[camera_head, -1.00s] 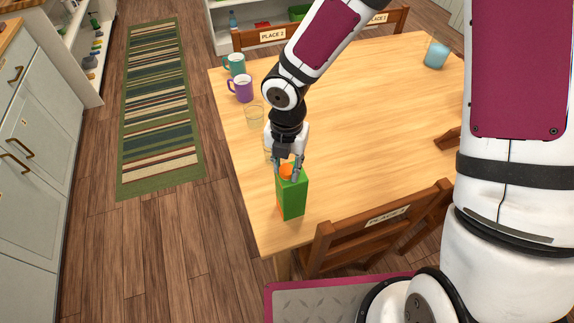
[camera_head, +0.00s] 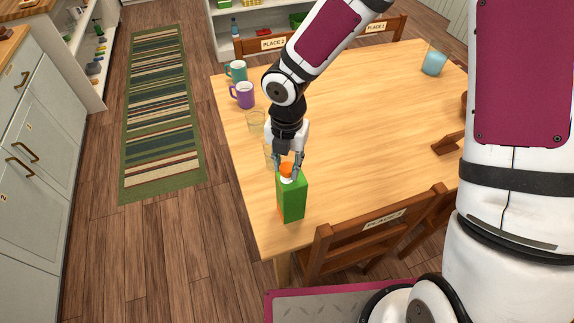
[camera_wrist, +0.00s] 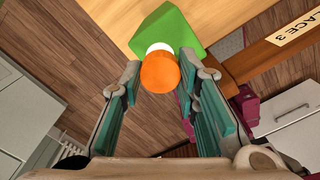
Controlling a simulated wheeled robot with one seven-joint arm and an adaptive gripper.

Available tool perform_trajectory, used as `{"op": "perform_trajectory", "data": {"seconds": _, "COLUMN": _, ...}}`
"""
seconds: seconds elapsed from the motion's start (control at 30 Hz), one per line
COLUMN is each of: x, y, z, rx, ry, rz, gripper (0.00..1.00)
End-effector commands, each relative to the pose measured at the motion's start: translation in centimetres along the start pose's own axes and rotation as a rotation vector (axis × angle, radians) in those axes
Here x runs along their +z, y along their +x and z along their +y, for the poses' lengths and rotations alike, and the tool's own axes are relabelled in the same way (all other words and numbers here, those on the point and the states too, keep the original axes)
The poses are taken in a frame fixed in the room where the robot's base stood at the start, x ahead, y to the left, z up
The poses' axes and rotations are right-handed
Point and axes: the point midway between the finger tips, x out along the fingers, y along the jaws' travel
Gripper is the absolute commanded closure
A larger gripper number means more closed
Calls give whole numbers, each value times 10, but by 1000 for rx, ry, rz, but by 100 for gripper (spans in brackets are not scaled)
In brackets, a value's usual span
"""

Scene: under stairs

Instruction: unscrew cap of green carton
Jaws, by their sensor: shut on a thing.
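The green carton (camera_head: 292,200) stands upright near the front left edge of the table. It also shows at the top of the wrist view (camera_wrist: 168,28). My gripper (camera_head: 289,174) points down above the carton and is shut on the orange cap (camera_wrist: 160,73), with one finger on each side. In the head view the cap (camera_head: 286,169) is partly covered by the fingers. A white neck or spout (camera_wrist: 159,48) shows between the cap and the carton's top. I cannot tell if the cap still touches it.
A glass (camera_head: 255,121) stands behind my gripper, with another partly hidden by it. A purple mug (camera_head: 243,95) and a teal mug (camera_head: 237,71) stand farther back. A chair (camera_head: 375,228) is at the near edge. The table's middle (camera_head: 370,120) is clear.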

Motion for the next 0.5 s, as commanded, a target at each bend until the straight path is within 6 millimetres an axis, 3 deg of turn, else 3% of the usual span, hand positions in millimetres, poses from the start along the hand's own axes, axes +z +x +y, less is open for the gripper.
{"op": "perform_trajectory", "data": {"seconds": 0.5, "x": -1, "y": -9, "z": 0, "rx": 1, "ry": -1, "rz": 0, "gripper": 100}}
